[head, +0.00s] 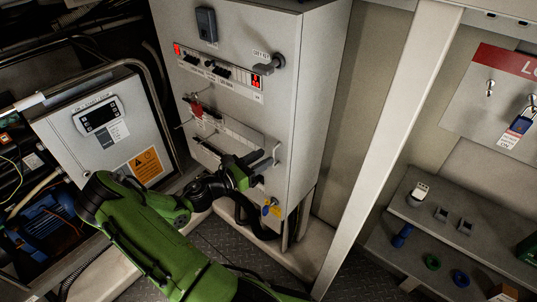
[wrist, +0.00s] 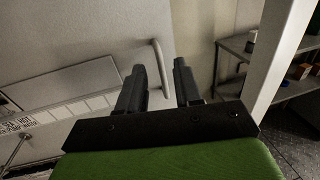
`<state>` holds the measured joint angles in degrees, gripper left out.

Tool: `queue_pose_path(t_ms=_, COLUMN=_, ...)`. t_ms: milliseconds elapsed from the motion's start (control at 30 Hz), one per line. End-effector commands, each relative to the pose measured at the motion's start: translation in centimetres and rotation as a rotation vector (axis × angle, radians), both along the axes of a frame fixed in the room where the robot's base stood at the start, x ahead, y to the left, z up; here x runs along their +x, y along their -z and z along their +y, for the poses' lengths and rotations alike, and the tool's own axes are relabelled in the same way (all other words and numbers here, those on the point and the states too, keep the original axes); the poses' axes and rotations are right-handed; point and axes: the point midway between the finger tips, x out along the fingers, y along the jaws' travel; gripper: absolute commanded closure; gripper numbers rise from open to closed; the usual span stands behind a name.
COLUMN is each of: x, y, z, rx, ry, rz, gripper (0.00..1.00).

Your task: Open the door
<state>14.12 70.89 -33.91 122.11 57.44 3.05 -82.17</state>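A tall light-grey cabinet (head: 235,90) stands in the middle of the head view. A bent metal handle (head: 271,158) sticks out low on its front, near the right edge; the door it belongs to looks closed. My gripper (head: 252,164) is just at this handle. In the wrist view my gripper (wrist: 157,70) is open, with its two dark fingers apart.
A control box (head: 105,125) with a display stands to the left. A pale post (head: 390,140) rises right of the cabinet. A shelf (head: 460,235) with small parts and a lockout board (head: 490,105) are farther right.

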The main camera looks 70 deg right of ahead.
Motion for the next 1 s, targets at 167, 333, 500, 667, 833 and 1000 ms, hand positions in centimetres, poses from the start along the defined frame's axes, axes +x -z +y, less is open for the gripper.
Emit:
queue_pose_path(t_ms=167, x=-1.7, y=0.0, z=-2.3, rx=0.000, ry=0.002, rz=0.000, gripper=0.66)
queue_pose_path(t_ms=333, x=-1.9, y=0.0, z=-2.8, rx=0.000, ry=-0.001, rz=0.000, gripper=0.66)
queue_pose_path(t_ms=500, x=-1.9, y=0.0, z=-2.8, rx=0.000, ry=-0.001, rz=0.000, gripper=0.69)
queue_pose_path(t_ms=667, x=-1.9, y=0.0, z=-2.8, rx=0.001, ry=0.000, rz=-0.001, gripper=0.93)
queue_pose_path(t_ms=833, x=-1.9, y=0.0, z=-2.7, rx=0.001, ry=0.001, rz=-0.001, gripper=1.00)
queue_pose_path(t_ms=1000, x=-2.0, y=0.0, z=-2.7, rx=0.001, ry=0.002, rz=-0.001, gripper=1.00)
